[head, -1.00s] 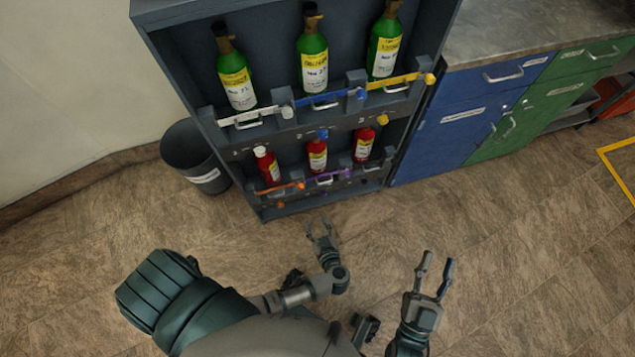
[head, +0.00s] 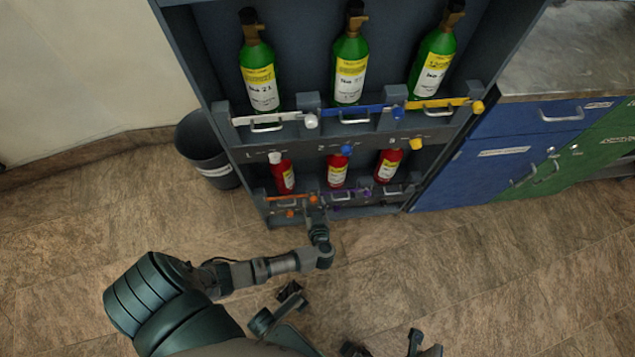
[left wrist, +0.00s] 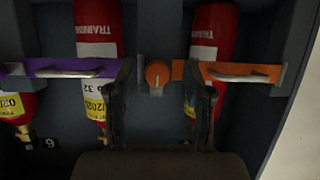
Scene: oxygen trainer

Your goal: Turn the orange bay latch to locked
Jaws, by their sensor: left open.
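The orange bay latch is an orange bar (head: 288,198) across the lower left bay of the rack, in front of a red cylinder (head: 283,176). In the left wrist view, which is upside down, the orange bar (left wrist: 240,73) has a metal handle, and a round orange knob (left wrist: 157,76) with a pale mark sits by its end. My left gripper (head: 316,208) is at the rack front. Its open fingers, also in the left wrist view (left wrist: 160,90), stand either side of the knob; I cannot tell whether they touch it. My right gripper (head: 426,343) is low at the bottom edge, partly cut off, fingers apart.
A purple bar (left wrist: 65,68) crosses the neighbouring bay, close to one left finger. Green cylinders (head: 350,72) stand above behind white, blue and yellow bars. A dark bin (head: 207,152) stands left of the rack, blue cabinets (head: 500,150) right. Floor in front is clear.

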